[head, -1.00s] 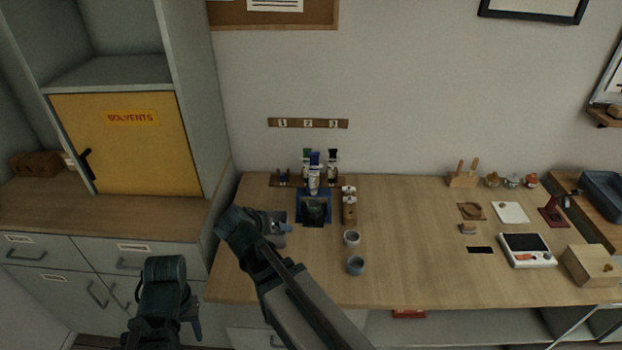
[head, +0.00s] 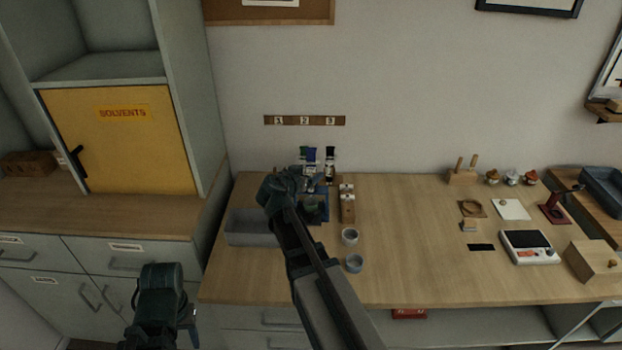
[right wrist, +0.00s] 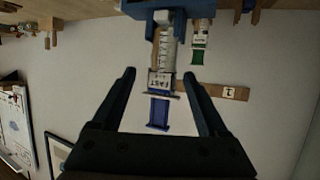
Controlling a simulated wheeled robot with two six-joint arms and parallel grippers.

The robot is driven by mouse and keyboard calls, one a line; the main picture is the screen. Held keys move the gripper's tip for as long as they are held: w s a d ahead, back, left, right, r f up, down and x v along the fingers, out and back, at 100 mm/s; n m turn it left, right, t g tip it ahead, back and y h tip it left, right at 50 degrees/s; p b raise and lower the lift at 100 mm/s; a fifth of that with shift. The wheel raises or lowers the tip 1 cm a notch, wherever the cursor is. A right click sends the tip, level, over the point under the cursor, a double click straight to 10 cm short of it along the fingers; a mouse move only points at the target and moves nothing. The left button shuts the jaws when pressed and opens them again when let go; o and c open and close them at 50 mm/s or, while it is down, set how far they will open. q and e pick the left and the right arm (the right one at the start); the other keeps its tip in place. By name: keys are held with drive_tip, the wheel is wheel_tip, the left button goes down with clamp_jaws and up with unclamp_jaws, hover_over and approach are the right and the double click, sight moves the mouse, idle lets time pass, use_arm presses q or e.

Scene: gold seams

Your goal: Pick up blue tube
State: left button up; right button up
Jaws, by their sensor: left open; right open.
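The blue tube (head: 312,155) stands in the rack area at the back left of the bench, its blue end up. In the right wrist view, which is upside down, the blue tube (right wrist: 158,113) has a pale labelled body and lies in line with the gap between my fingers. My right gripper (right wrist: 158,78) is open and empty, facing the tube; I cannot tell how far off it is. In the head view my right wrist hides the lower part of the rack. My left gripper (head: 178,318) is low in front of the cabinet, apart from the bench.
A green-ended tube (right wrist: 198,55) stands close beside the blue one, and a dark-topped tube (head: 330,162) is to its right. A grey tray (head: 250,228) is left of my right arm. Two cups (head: 350,236) stand in front. The bench middle is clear.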

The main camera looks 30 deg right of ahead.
drive_tip(key=shift+w+d+f, duration=0.25)
drive_tip(key=shift+w+d, duration=0.15)
drive_tip(key=shift+d, duration=0.15)
drive_tip(key=b+x, duration=0.2)
drive_tip(key=x, duration=0.3)
drive_tip(key=shift+w+f, duration=0.1)
drive_tip(key=shift+w, duration=0.05)
clamp_jaws()
